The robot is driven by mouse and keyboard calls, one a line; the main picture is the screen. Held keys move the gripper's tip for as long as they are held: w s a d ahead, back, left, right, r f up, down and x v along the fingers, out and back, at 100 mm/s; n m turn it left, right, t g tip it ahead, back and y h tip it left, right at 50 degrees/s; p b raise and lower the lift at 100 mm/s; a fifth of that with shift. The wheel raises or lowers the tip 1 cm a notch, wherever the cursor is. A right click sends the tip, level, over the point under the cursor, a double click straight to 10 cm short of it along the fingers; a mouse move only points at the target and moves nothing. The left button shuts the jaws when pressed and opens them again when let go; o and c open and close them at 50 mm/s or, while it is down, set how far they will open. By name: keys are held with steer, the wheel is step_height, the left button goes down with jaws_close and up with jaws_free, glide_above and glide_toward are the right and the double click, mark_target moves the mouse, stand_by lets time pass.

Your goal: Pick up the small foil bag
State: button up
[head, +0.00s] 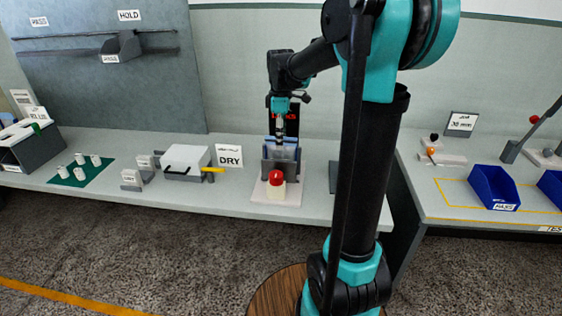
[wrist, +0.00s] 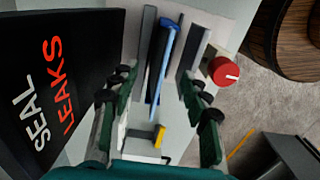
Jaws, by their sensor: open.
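A thin blue-edged pouch, which looks like the foil bag (wrist: 163,58), stands upright and edge-on between grey plates in the wrist view. In the head view the bluish bag (head: 284,149) stands in a grey holder (head: 267,168) on the bench, partly hidden by the holder. My gripper (wrist: 155,110) is open, with one dark green finger on each side of the bag's line. No contact with the bag shows. In the head view my gripper (head: 282,134) points down just above the bag; its fingertips are hard to make out.
A red knob (wrist: 224,71) sits beside the holder. A black "SEAL LEAKS" sign (wrist: 45,90) stands close to my gripper. A white box (head: 186,160) and a DRY sign (head: 229,155) stand left on the bench. Blue bins (head: 494,188) are on the right bench.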

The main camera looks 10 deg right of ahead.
steer(key=shift+f, duration=0.5)
jaws_close()
steer(key=shift+r, duration=0.1)
